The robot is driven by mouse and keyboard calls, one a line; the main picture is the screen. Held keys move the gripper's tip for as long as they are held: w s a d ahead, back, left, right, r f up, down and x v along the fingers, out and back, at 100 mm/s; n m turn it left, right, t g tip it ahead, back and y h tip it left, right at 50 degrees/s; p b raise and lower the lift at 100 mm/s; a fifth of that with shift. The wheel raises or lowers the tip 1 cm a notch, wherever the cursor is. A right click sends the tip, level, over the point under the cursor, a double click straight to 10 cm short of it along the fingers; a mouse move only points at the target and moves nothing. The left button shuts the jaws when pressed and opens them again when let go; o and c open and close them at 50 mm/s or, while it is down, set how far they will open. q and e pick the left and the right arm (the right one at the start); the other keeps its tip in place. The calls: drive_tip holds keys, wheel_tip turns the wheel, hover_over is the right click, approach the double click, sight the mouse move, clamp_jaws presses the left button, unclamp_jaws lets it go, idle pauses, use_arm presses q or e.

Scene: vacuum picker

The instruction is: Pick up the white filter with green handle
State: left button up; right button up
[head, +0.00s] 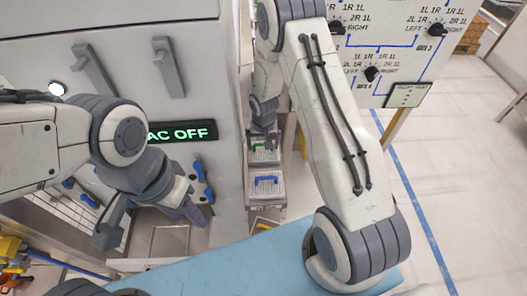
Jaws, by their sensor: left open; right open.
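A white filter with a green handle (264,153) sits in the narrow gap right of the grey cabinet, partly hidden by my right gripper. In front of it is a similar white filter with a blue handle (267,187). My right gripper (264,136) points down over the green-handled filter in the picture; its fingers look empty, and I cannot tell if they touch the handle. My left gripper (152,222) is open and empty, with fingers wide apart, in front of the cabinet at lower left.
A white panel with black knobs (440,40) stands at upper right. A light-blue surface (240,260) lies in front.

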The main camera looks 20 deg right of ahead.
drive_tip(key=c, duration=1)
drive_tip(key=shift+c, duration=0.3)
drive_tip(key=shift+r, duration=0.1)
